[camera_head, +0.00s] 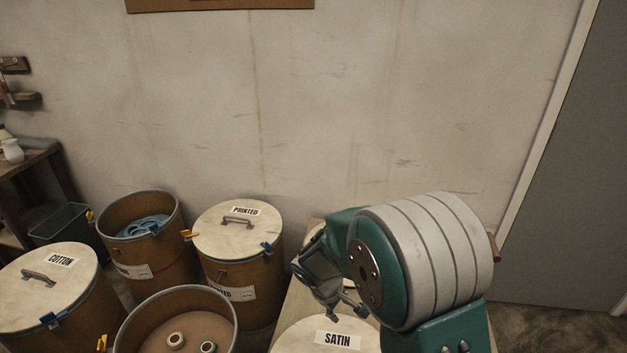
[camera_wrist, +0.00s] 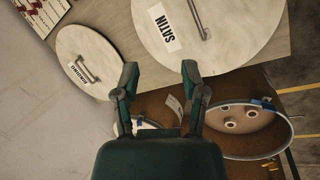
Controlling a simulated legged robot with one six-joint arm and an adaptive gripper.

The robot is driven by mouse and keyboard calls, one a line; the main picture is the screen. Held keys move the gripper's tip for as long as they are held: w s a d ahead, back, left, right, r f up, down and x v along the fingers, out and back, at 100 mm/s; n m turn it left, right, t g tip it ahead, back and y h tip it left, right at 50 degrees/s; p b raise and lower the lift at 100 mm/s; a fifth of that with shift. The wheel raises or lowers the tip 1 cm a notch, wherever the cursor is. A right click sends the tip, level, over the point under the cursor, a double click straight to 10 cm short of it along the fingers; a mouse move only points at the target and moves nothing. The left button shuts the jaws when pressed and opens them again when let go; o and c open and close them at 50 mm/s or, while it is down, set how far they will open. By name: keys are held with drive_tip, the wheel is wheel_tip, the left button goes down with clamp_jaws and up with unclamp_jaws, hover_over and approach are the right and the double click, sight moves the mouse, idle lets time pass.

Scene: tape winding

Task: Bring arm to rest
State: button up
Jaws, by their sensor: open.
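My gripper (camera_wrist: 160,72) is open in the wrist view, with its two fingers apart and nothing between them. The fingertips point toward a pale round lid labelled SATIN (camera_wrist: 222,48); the height between them is hard to judge. In the head view my arm is folded at the lower right, with its large green and grey joint nearest the camera. The SATIN lid also shows there at the bottom edge (camera_head: 305,338), partly cut off.
A smaller labelled lid (camera_wrist: 68,48) lies on the wooden top (camera_wrist: 112,18). An open drum (camera_wrist: 225,157) holds several rolls. The COTTON drum (camera_head: 70,310) and PRINTED drum (camera_head: 262,270) are lidded; a drum with blue contents (camera_head: 170,262) is open. A wall stands behind.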

drive_tip(key=s+d+r+m+y, duration=0.1)
drive_tip(key=s+d+r+m, duration=0.25)
drive_tip(key=r, duration=0.75)
drive_tip(key=s+d+r+m+t+y, duration=0.1)
drive_tip(key=s+d+r+m+t, duration=0.1)
drive_tip(key=s+r, duration=0.4)
drive_tip(key=s+d+r+m+t+y, duration=0.1)
drive_tip(key=s+r, duration=0.5)
drive_tip(key=s, duration=0.6)
drive_tip(key=d+m+t, duration=0.1)
drive_tip(key=d+m, duration=0.1)
drive_tip(key=m, duration=0.1)
drive_tip(key=shift+s+d+r+m+y, duration=0.15)
drive_tip(key=shift+d+r+m+y, duration=0.15)
drive_tip(key=shift+d+m, duration=0.1)
drive_tip(key=shift+a, duration=0.1)
